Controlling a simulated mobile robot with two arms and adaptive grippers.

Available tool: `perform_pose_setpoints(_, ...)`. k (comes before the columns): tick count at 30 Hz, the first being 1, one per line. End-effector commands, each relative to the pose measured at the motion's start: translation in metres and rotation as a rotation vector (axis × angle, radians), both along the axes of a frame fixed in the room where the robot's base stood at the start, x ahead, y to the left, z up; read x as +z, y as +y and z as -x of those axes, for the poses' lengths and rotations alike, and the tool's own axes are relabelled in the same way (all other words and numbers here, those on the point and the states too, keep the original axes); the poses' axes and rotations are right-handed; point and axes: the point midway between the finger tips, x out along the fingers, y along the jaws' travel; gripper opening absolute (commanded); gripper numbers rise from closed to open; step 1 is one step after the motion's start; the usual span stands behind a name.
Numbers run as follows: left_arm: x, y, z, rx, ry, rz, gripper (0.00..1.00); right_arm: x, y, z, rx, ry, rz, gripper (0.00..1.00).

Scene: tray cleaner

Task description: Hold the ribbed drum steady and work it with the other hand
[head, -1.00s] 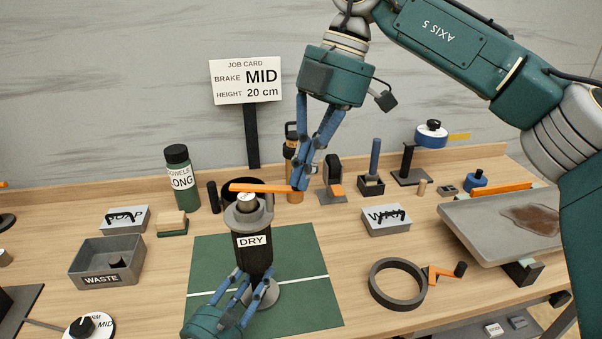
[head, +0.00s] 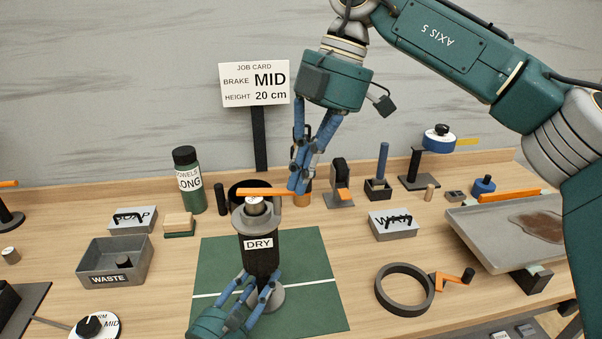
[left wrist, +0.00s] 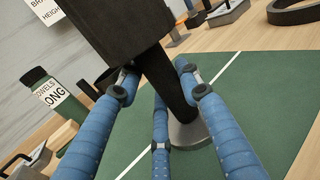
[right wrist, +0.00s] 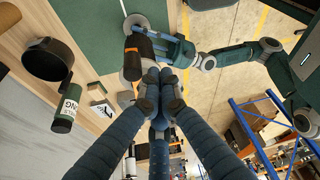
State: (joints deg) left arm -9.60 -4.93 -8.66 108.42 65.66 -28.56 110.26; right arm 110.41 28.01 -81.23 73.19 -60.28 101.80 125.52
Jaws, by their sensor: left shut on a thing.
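The dark drum (head: 262,268), labelled DRY, stands upright on a round grey base (head: 271,297) on the green mat (head: 310,265). An orange crank arm (head: 262,192) lies across its top, pointing right. My left gripper (head: 258,280) is shut on the drum's lower part; in the left wrist view its fingers (left wrist: 158,88) lie on both sides of the dark body. My right gripper (head: 298,188) is at the crank's outer end, its fingertips close together. In the right wrist view they hide what lies between them, so I cannot tell whether they grip the crank.
A job card (head: 255,84) reads BRAKE MID, HEIGHT 20 cm. A waste bin (head: 115,262) and dial (head: 93,326) stand left. A green bottle (head: 188,180) is behind. A dark ring (head: 405,290) and grey tray (head: 490,240) lie right. The mat right of the drum is clear.

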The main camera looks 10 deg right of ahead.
Motion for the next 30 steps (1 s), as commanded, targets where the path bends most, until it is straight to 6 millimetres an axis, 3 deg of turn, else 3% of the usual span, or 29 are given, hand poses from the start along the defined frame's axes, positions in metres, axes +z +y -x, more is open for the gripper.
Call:
perform_pose_setpoints(9,-0.002,-0.001,0.001,-0.002,0.004,0.0,0.0,0.0,-0.002,0.036,0.001,-0.002,-0.001,0.0)
perform_pose_setpoints(24,-0.001,0.0,0.0,-0.001,0.002,0.0,0.0,0.075,0.001,0.009,-0.002,-0.002,-0.003,0.0)
perform_pose_setpoints(30,-0.001,0.0,0.0,0.0,0.002,0.0,0.0,0.091,0.001,0.003,0.0,-0.001,0.0,0.0)
